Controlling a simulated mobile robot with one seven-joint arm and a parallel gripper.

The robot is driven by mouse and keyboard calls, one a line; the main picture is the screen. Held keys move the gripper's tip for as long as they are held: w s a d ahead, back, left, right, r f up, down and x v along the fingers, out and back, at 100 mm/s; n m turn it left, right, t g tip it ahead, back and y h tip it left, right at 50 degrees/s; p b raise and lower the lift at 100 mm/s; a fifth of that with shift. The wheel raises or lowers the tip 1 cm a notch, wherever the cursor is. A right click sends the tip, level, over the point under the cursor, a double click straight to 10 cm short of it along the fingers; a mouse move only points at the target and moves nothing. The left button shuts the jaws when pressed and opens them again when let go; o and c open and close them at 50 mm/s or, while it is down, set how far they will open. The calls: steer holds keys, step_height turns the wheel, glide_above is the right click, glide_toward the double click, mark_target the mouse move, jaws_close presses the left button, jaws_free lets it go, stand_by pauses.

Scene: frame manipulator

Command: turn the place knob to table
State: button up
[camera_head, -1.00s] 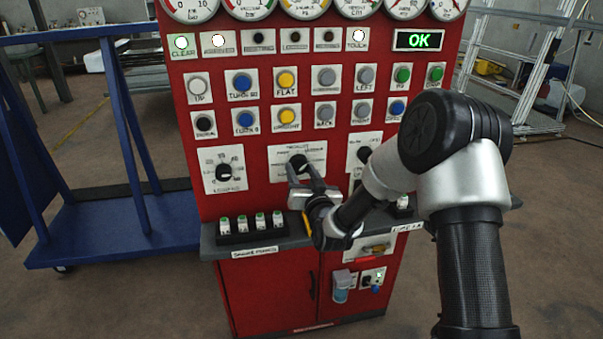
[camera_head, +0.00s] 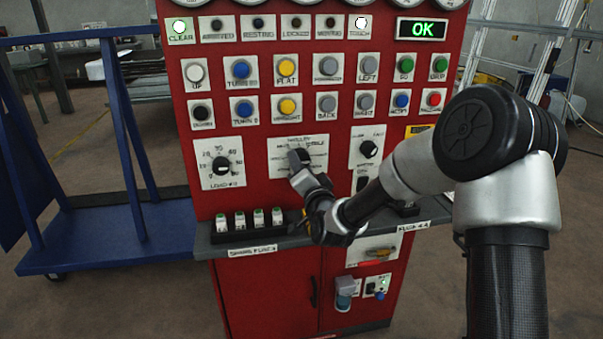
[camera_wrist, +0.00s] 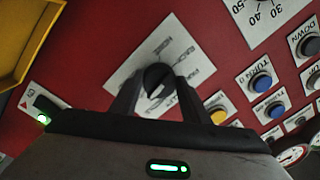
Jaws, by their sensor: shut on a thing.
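The place knob is a black rotary knob on a white plate (camera_head: 318,163) in the middle of the red panel, with position labels too small to read surely. In the wrist view the knob (camera_wrist: 157,79) sits between my two fingertips, on its plate (camera_wrist: 125,75). My gripper (camera_head: 299,159) is shut on this knob and hides most of it in the head view. It also shows in the wrist view (camera_wrist: 156,88), with a dark finger on each side of the knob. I cannot tell exactly which label the knob points at.
A load dial (camera_head: 221,164) is left of the plate and another black knob (camera_head: 369,149) right of it. Rows of coloured buttons (camera_head: 286,67) are above, beside a green OK display (camera_head: 422,29). A narrow shelf (camera_head: 275,240) juts out below. A blue cart (camera_head: 110,235) stands at the left.

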steer(key=shift+m+b, duration=0.3)
steer(key=shift+m, duration=0.3)
steer(key=o, duration=1)
steer(key=shift+o, duration=0.2)
steer(key=p+v, duration=0.1)
steer(key=v, duration=1.6)
steer(key=shift+s, duration=0.2)
steer(key=shift+d+f, duration=0.1)
steer(key=shift+d, duration=0.05)
